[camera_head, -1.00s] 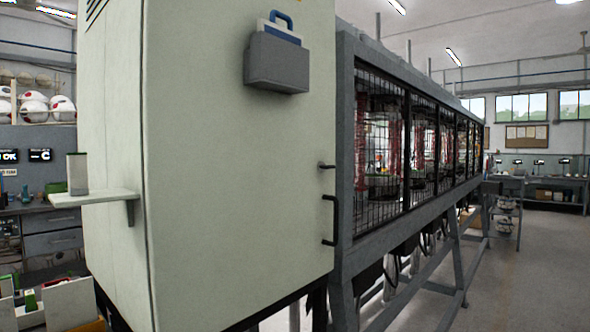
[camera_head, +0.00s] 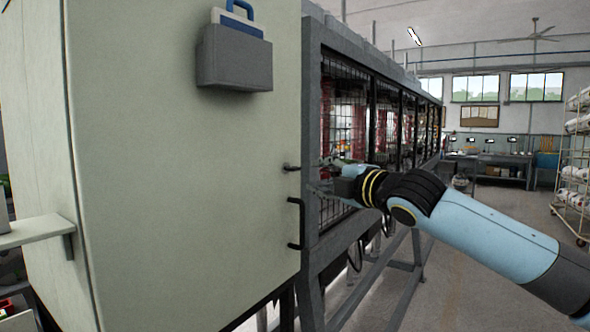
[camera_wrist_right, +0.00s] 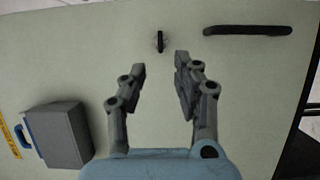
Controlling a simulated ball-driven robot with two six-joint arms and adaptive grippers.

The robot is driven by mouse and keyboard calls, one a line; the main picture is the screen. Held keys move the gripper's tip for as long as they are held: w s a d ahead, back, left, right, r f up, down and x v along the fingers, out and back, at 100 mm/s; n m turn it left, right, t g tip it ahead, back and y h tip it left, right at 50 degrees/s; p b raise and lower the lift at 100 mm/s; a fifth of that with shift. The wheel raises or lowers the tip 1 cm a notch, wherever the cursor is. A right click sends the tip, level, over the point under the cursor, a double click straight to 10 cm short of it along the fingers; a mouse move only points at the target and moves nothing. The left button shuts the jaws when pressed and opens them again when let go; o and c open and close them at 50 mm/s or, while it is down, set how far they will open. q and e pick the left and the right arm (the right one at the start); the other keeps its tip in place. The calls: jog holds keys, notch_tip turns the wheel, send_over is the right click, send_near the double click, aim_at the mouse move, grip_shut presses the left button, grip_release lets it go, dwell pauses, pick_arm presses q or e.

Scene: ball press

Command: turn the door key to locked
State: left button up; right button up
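The door key (camera_head: 291,168) is a small dark piece sticking out near the right edge of the pale green cabinet door (camera_head: 180,190), above the black bar handle (camera_head: 296,224). In the right wrist view the key (camera_wrist_right: 160,41) stands beyond the fingertips, roughly in line with the gap between them. My right gripper (camera_head: 322,176) is just right of the key in the head view. Its fingers are apart and empty in the right wrist view (camera_wrist_right: 160,63), and I see no contact with the key. My left gripper is not in view.
A grey document holder (camera_head: 235,58) is fixed high on the door. A small shelf (camera_head: 32,231) juts from the cabinet's left side. A mesh-guarded machine frame (camera_head: 345,120) runs back from the cabinet. Open floor lies at right, before a rack (camera_head: 575,150).

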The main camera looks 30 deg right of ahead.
aim_at(297, 170)
jog(key=w, duration=0.8)
jog(key=shift+w+p, duration=0.3)
grip_shut()
